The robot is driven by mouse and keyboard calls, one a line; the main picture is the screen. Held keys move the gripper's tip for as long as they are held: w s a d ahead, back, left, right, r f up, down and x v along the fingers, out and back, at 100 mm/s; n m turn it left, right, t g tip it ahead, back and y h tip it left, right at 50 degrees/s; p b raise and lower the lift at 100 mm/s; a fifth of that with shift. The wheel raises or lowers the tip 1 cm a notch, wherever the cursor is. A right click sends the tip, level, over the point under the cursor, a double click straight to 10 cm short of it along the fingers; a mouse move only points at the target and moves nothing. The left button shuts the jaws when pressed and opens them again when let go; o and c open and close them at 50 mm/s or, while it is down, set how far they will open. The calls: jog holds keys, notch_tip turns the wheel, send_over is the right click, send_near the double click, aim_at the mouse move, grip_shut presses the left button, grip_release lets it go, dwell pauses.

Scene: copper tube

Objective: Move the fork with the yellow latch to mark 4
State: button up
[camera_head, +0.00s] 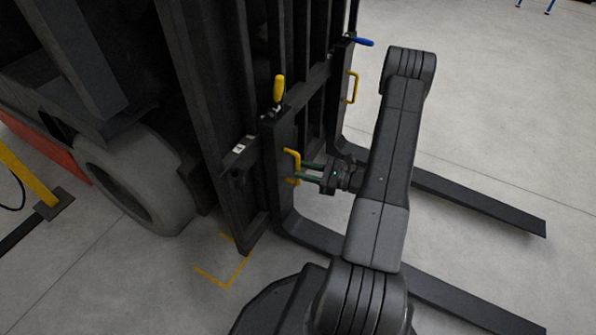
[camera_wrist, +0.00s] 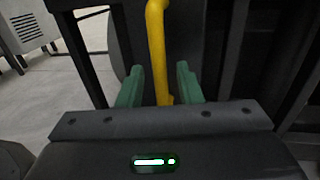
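The near fork (camera_head: 455,301) has a yellow latch (camera_head: 279,88) standing up on top of its carriage end. A yellow handle (camera_head: 293,153) is fixed to the same fork's upright shank. My gripper (camera_head: 300,172) reaches that handle from the right. In the wrist view the handle (camera_wrist: 157,45) runs between the two green fingers of my gripper (camera_wrist: 160,85). The fingers are apart, with a gap on each side of the handle. A small white tag (camera_head: 240,148) is on the carriage bar to the left; its number is too small to read. Mark 4 cannot be made out.
The far fork (camera_head: 480,203) has a blue latch (camera_head: 363,42) and its own yellow handle (camera_head: 352,87). The forklift's mast (camera_head: 200,90) and wheel (camera_head: 137,180) stand left. Yellow floor lines (camera_head: 225,284) lie below. Open floor (camera_head: 500,110) is at the right.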

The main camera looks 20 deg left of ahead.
jog(key=shift+s+a, duration=0.15)
jog(key=shift+a, duration=1.2)
